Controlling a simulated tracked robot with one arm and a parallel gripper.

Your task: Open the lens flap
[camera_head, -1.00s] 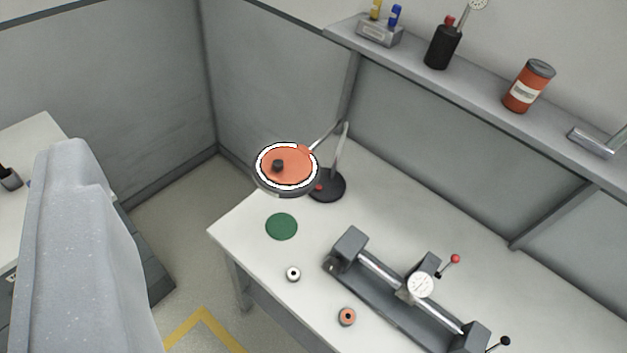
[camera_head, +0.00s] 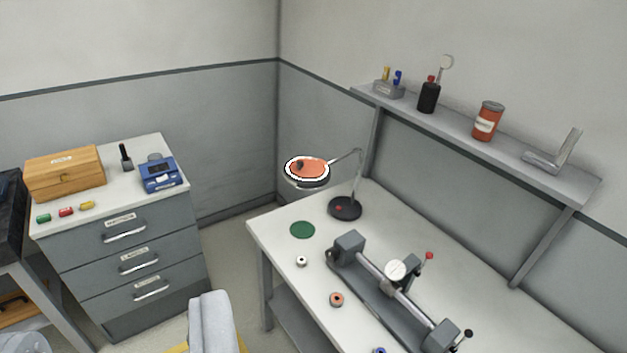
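The magnifier lamp stands on the workbench, its black base (camera_head: 345,208) near the back left corner and its thin bent arm rising above. Its round head, with a white ring, hangs over the bench's left end. The orange lens flap (camera_head: 309,167) lies flat across the head and covers the lens, with a small dark knob (camera_head: 299,165) on its left part. A pale grey part at the bottom (camera_head: 211,325) appears to be mine. My gripper's fingers are not visible.
The workbench (camera_head: 286,265) holds a green disc (camera_head: 302,230), small rings and a grey measuring fixture (camera_head: 395,290). A shelf (camera_head: 545,185) with a red can (camera_head: 488,121) runs above. A drawer cabinet (camera_head: 180,240) stands left, with floor between it and the bench.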

